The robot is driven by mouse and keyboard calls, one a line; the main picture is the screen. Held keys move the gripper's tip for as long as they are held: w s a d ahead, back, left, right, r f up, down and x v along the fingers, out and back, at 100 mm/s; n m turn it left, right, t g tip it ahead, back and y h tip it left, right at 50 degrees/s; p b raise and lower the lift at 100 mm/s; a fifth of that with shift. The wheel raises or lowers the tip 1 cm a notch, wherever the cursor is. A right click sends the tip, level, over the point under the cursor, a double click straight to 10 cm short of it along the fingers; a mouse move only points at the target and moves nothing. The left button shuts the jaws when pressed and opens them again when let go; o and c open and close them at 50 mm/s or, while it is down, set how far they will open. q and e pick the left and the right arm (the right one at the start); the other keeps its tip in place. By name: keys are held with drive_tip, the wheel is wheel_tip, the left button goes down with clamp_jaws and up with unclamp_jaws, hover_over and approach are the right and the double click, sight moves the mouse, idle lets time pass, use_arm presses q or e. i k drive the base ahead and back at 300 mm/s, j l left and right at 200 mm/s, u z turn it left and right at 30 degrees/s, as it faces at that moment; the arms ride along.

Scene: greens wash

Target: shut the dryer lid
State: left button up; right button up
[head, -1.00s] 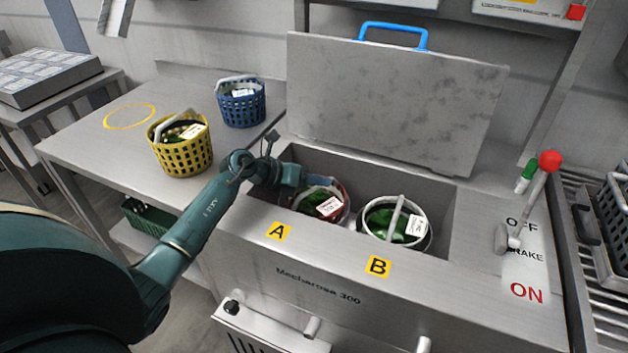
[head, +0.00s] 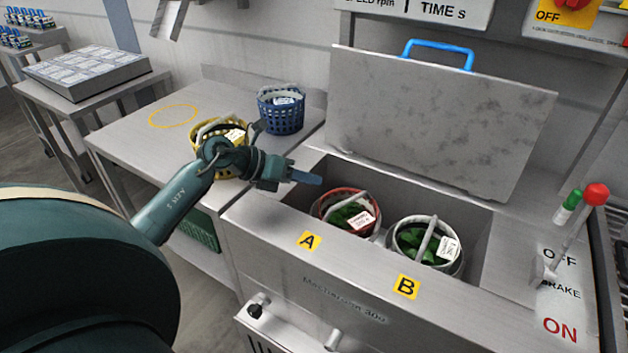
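The dryer lid (head: 435,115) is a grey metal panel standing open and upright at the back of the dryer (head: 262,225), with a blue handle (head: 438,45) on its top edge. In the open well, a red basket of greens (head: 330,200) sits behind label A and a white basket of greens (head: 405,258) behind label B. My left gripper (head: 316,179) is above the well's left part, near the red basket and apart from it. It points right, well below the lid handle. Its fingers look edge-on, so their opening is unclear. My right gripper is not in view.
A yellow basket (head: 238,165), partly hidden by my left arm, and a blue basket (head: 282,110) stand on the left table (head: 120,150). A brake lever with a red knob (head: 596,194) stands at the dryer's right. Control panels hang above the lid.

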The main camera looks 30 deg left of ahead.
sight(466, 128)
drive_tip(key=k+j, duration=0.75)
drive_tip(key=j, duration=0.2)
